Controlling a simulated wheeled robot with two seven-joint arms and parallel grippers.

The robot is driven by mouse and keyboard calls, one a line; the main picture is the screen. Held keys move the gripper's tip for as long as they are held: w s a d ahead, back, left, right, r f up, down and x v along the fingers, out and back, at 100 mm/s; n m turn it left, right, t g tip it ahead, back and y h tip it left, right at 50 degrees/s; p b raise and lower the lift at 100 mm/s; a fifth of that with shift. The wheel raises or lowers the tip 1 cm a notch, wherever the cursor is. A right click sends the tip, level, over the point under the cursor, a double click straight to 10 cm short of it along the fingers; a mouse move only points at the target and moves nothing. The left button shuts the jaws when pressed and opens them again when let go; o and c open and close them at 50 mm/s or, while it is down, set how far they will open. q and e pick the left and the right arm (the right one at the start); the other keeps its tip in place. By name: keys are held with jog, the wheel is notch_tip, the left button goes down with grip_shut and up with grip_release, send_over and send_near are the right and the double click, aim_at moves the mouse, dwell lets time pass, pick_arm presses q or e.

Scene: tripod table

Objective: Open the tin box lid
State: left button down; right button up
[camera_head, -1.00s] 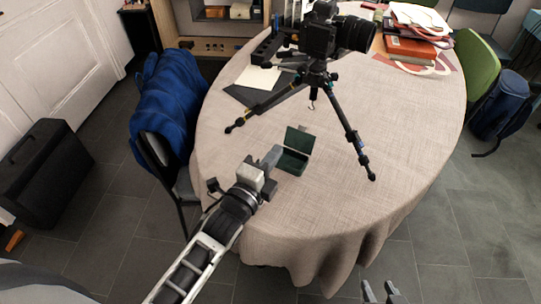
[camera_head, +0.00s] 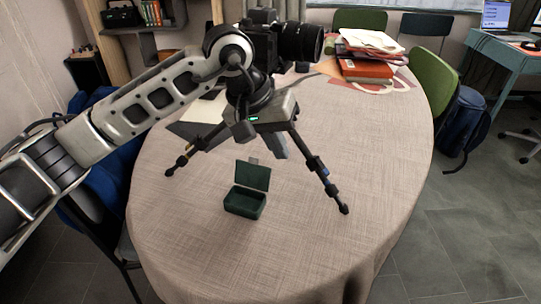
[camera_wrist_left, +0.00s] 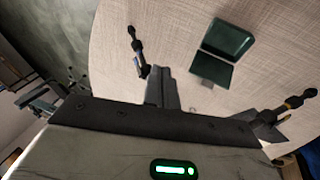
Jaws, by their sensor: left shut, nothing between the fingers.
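The small dark green tin box (camera_head: 245,203) sits on the round table, with its lid (camera_head: 253,176) standing up, open, at the back edge. It also shows in the left wrist view (camera_wrist_left: 228,39), with the raised lid (camera_wrist_left: 211,70) below it. My left gripper (camera_head: 279,148) is above and behind the box in the head view, in front of the tripod, and clear of the lid. In the left wrist view its fingers (camera_wrist_left: 162,86) are together and empty. My right gripper is out of view.
A black tripod with a camera (camera_head: 298,42) stands behind the box, partly hidden by my left arm; its legs spread on both sides. Books and papers (camera_head: 365,68) lie at the back right. The cloth-covered table (camera_head: 340,245) is clear in front and right.

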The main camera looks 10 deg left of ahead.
pick_arm(q)
jog(key=w+a+r+t+y, duration=0.2)
jog(key=w+a+y, duration=0.2)
jog(key=a, duration=0.2)
send_over(252, 176)
jog(key=w, duration=0.3)
notch_tip(252, 176, down, 9)
jog(key=shift+s+d+f, duration=0.15)
jog(key=shift+s+d, duration=0.1)
jog(key=shift+d, duration=0.15)
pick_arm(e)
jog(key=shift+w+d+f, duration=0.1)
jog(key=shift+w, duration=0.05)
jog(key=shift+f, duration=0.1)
